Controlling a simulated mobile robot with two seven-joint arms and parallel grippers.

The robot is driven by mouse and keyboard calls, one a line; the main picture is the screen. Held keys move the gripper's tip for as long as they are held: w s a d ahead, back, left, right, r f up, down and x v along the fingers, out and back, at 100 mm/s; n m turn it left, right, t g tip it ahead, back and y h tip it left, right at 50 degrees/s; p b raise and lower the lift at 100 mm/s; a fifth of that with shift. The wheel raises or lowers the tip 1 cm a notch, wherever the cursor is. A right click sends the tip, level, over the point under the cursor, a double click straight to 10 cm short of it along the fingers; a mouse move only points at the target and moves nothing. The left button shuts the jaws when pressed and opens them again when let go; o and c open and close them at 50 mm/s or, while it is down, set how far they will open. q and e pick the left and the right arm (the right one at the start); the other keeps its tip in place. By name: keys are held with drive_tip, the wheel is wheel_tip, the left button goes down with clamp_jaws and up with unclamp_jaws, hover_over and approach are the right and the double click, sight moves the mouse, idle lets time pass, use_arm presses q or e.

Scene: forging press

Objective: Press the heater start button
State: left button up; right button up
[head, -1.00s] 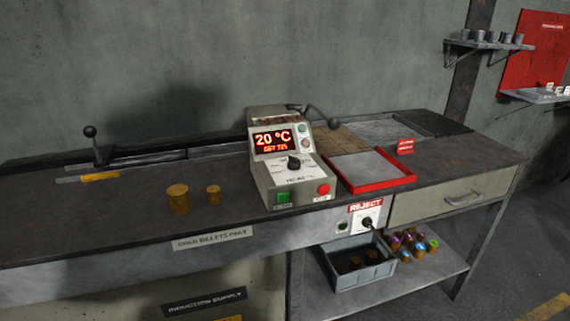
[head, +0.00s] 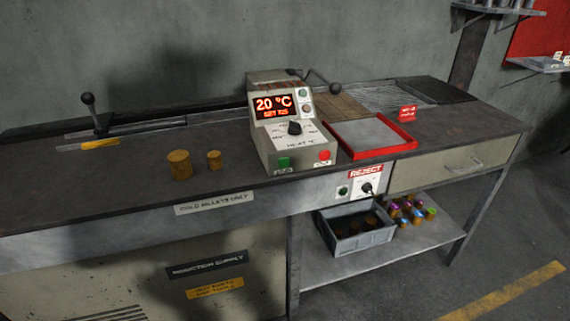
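The heater control box (head: 292,135) stands on the dark workbench, with a lit display (head: 274,106) reading 20 °C and a smaller set line below it. A black dial (head: 294,128) sits on its sloped face. On its lower front are a green button (head: 284,162) at the left and a red button (head: 324,155) at the right. The labels under both buttons are too small to read. The green button is likely the heater start button. Neither of my grippers is in view.
Two rusty billets (head: 179,165) stand left of the box. A red-rimmed tray (head: 372,154) lies to its right. A black-knobbed lever (head: 91,108) rises at the back left. A reject panel (head: 365,184) is on the bench front, above a grey bin (head: 356,242) on the lower shelf.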

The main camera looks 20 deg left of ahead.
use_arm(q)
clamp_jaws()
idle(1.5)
